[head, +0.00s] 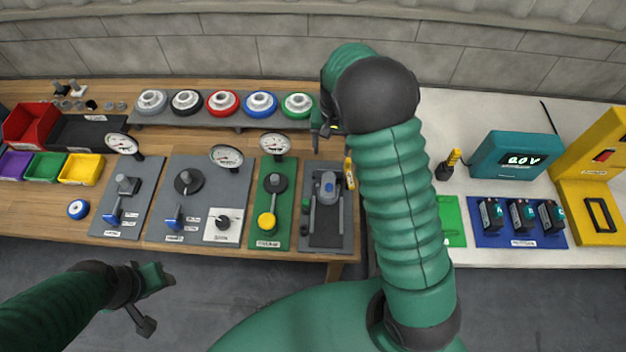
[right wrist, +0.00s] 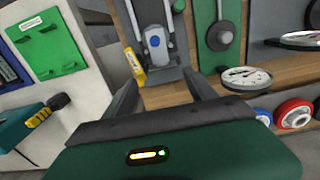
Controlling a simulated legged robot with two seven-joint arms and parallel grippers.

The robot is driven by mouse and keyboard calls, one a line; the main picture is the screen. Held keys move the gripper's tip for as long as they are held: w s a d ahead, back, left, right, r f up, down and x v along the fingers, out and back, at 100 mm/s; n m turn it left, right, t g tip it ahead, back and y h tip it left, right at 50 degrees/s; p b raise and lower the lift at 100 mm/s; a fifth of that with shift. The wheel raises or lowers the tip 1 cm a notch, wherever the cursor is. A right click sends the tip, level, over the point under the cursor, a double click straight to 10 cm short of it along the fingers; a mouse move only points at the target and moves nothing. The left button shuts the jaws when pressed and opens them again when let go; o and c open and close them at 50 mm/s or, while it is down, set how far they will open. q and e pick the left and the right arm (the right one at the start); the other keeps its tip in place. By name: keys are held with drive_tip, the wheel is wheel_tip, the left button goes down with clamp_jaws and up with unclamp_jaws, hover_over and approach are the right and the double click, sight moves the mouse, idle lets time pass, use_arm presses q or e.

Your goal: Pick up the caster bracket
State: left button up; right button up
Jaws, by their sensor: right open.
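I cannot tell for sure which part is the caster bracket. The likeliest is a grey forked part with a blue face (head: 327,186), which sits on a dark fixture board (head: 328,239) at the bench's right end. It also shows in the right wrist view (right wrist: 154,40), ahead of the fingers. My right gripper (head: 322,122) is at the back of the bench, partly hidden by my arm. In the right wrist view its fingers (right wrist: 162,88) are spread apart and empty. My left gripper (head: 149,298) is over the floor in front of the bench, fingers apart.
A yellow tool (head: 349,173) lies beside the fixture board. A green gauge board (head: 286,230) stands left of it. A row of wheels, including a green one (head: 298,104), lines the back. The white table (head: 490,262) at right carries a teal meter (head: 508,155).

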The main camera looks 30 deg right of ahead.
hover_over(328, 178)
drive_tip(key=d, duration=0.1)
wheel_tip(328, 178, down, 10)
drive_tip(key=shift+r+p, duration=0.15)
drive_tip(key=shift+p, duration=0.3)
drive_tip(key=shift+a+f, duration=0.2)
drive_tip(key=shift+f, duration=0.15)
drive_tip(key=f, duration=0.1)
drive_tip(key=f+p, duration=0.1)
drive_tip(key=f, duration=0.2)
drive_tip(key=shift+s+a+p, duration=0.1)
drive_tip(key=shift+a+p, duration=0.2)
drive_tip(key=shift+f, duration=0.3)
drive_tip(key=shift+d, duration=0.15)
drive_tip(key=c, duration=0.5)
use_arm(q)
drive_tip(key=r, duration=0.2)
drive_tip(key=shift+d+r, duration=0.3)
use_arm(e)
clamp_jaws()
